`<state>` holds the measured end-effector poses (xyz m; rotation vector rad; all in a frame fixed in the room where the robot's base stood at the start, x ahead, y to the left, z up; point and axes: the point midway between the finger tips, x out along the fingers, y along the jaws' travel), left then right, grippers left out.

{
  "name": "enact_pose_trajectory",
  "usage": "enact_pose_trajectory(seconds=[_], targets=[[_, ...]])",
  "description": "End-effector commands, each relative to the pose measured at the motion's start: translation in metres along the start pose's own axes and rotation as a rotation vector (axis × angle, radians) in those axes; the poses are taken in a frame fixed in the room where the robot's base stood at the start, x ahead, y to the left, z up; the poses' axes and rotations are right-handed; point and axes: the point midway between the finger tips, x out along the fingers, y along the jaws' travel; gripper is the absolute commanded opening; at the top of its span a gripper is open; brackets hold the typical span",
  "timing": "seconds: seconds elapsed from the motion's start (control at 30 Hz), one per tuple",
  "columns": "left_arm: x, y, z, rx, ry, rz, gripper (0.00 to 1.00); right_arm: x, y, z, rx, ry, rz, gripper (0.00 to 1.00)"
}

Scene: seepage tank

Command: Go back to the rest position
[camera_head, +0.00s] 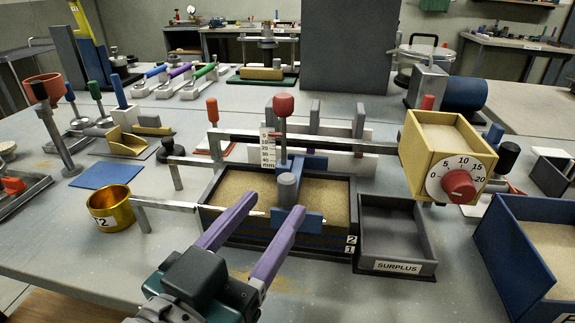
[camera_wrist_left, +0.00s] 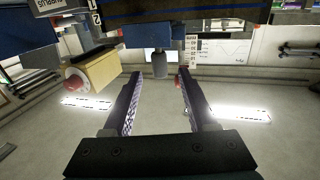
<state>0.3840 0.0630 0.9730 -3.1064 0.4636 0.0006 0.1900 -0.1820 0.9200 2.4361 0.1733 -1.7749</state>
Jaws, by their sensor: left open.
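My left gripper (camera_head: 274,204) comes in from the bottom of the head view with its two purple fingers open and apart. Its fingertips overlap the front of the sand-filled tank (camera_head: 234,228). A grey cylindrical knob (camera_head: 288,190) on a blue gate piece (camera_head: 311,222) stands at the tips in this view. In the left wrist view the gripper (camera_wrist_left: 159,73) is also open, with nothing between its fingers, and the grey knob (camera_wrist_left: 160,63) shows just beyond the tips. I cannot tell the exact gap to it. My right gripper does not show.
A grey tray labelled SURPLUS (camera_head: 398,238) stands right of the tank. A yellow box with a dial (camera_head: 440,158) rises above it. A blue sand bin (camera_head: 528,245) is at the far right. A brass cup (camera_head: 114,207) and blue mat (camera_head: 106,175) are left. The front-left table is clear.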

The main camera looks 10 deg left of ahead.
Motion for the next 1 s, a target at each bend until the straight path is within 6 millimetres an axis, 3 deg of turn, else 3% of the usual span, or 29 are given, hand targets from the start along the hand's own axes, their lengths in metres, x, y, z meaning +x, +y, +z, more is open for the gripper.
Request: enact_pose_trajectory(seconds=[0.13, 0.47, 0.67, 0.87, 1.0], targets=[[-0.013, 0.0, 0.0, -0.002, 0.0, 0.0, 0.58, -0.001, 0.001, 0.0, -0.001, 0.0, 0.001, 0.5], [-0.015, 0.0, -0.001, -0.001, 0.0, 0.0, 0.58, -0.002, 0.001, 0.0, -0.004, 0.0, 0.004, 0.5], [-0.019, 0.006, -0.012, -0.009, -0.123, 0.054, 0.58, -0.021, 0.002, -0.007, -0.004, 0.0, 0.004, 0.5], [-0.057, 0.003, -0.025, -0.012, -0.492, 0.116, 0.58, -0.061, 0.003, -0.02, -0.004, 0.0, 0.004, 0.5], [-0.105, -0.015, -0.034, -0.013, -0.776, 0.078, 0.58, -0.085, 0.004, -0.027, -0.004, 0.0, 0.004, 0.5]])
